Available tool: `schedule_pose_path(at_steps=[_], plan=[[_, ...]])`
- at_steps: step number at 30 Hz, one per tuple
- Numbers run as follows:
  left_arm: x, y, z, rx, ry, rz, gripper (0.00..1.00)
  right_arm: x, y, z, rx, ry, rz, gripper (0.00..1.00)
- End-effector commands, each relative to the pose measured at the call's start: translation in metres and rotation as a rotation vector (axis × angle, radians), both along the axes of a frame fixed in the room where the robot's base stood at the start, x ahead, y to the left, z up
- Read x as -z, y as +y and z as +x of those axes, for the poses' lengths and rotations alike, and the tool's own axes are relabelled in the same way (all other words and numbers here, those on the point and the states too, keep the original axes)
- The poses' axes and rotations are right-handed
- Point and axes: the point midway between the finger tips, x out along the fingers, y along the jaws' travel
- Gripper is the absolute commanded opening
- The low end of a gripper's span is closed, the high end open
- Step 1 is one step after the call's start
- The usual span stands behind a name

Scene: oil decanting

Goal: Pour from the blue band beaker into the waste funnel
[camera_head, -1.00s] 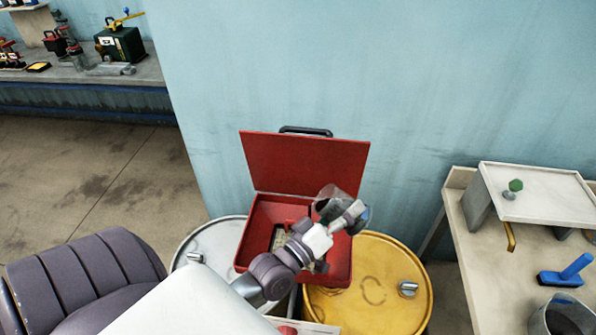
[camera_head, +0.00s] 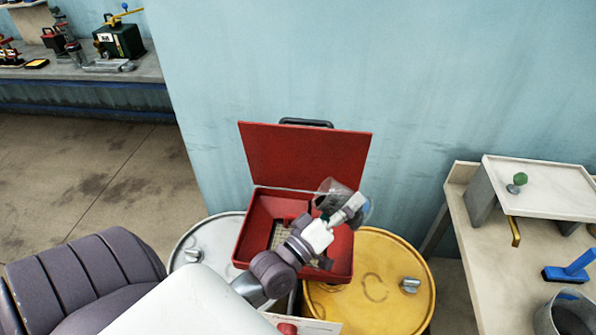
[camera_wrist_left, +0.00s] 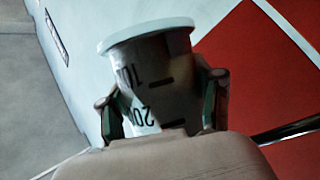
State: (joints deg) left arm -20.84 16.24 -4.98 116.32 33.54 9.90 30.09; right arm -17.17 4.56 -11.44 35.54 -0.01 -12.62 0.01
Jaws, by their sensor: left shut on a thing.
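My left gripper (camera_head: 338,209) is shut on the blue band beaker (camera_head: 336,189), a clear beaker held tilted over the right part of the red waste funnel (camera_head: 245,240). The funnel is box-shaped with its lid (camera_head: 305,155) standing open and a grate inside. In the left wrist view the beaker (camera_wrist_left: 150,80) sits between both fingers, with dark volume marks and a pale rim. My gripper hides part of the funnel's inside. I cannot tell how much liquid is in the beaker, and no stream shows. My right gripper is not in view.
The funnel stands over a grey drum (camera_head: 192,240) and a yellow drum (camera_head: 385,300). A bench (camera_head: 485,270) at the right holds a raised white stand (camera_head: 540,195), a blue tool (camera_head: 570,270) and a grey bucket (camera_head: 568,318). A blue wall (camera_head: 350,70) is close behind the lid.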

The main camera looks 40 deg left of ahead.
Motion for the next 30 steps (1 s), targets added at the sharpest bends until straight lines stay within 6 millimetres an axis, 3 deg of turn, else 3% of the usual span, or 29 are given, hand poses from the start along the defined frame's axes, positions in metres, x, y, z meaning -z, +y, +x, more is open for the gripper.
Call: schedule_pose_path(at_steps=[30], plan=[[-0.005, 0.002, -0.001, 0.000, -0.055, -0.104, 0.20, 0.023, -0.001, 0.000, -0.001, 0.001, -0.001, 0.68]])
